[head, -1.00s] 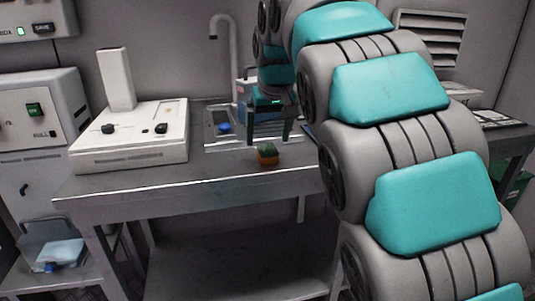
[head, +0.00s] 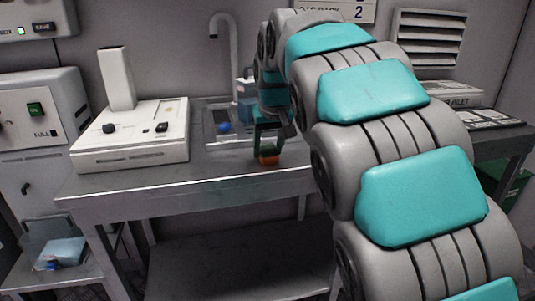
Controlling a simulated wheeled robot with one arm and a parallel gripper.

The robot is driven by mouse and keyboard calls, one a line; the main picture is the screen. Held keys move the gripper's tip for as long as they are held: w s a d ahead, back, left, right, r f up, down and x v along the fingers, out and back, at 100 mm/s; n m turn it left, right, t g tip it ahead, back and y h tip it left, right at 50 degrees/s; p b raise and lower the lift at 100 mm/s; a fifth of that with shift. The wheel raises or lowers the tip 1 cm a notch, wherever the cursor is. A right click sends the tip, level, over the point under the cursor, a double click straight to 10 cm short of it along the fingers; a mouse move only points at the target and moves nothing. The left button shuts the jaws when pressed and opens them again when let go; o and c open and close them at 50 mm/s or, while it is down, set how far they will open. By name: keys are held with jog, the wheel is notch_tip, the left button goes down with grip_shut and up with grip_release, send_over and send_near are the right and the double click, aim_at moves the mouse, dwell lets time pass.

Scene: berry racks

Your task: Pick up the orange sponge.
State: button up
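The orange sponge (head: 268,160) is a small block on the metal table, near its front edge. Its top, green in the earlier view, is now mostly covered by my gripper. My gripper (head: 267,147) points down right at the sponge, with a finger to each side of its upper part. The fingers look apart, but the picture is too small to tell whether they touch the sponge.
The metal table (head: 150,187) has a white device (head: 135,152) on its left. A sink (head: 222,118) with a tall faucet (head: 236,60) and a blue item (head: 224,128) lies behind the sponge. The table surface left of the sponge is clear.

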aim_at(266, 146)
jog(key=c, duration=0.7)
jog(key=shift+r, duration=0.1)
jog(key=shift+r+b, duration=0.3)
jog(key=shift+r, duration=1.3)
jog(key=s+r+b, duration=0.1)
jog(key=s+b, duration=0.1)
jog(key=s, duration=1.4)
jog(key=shift+r, duration=0.3)
jog(key=shift+d, duration=0.1)
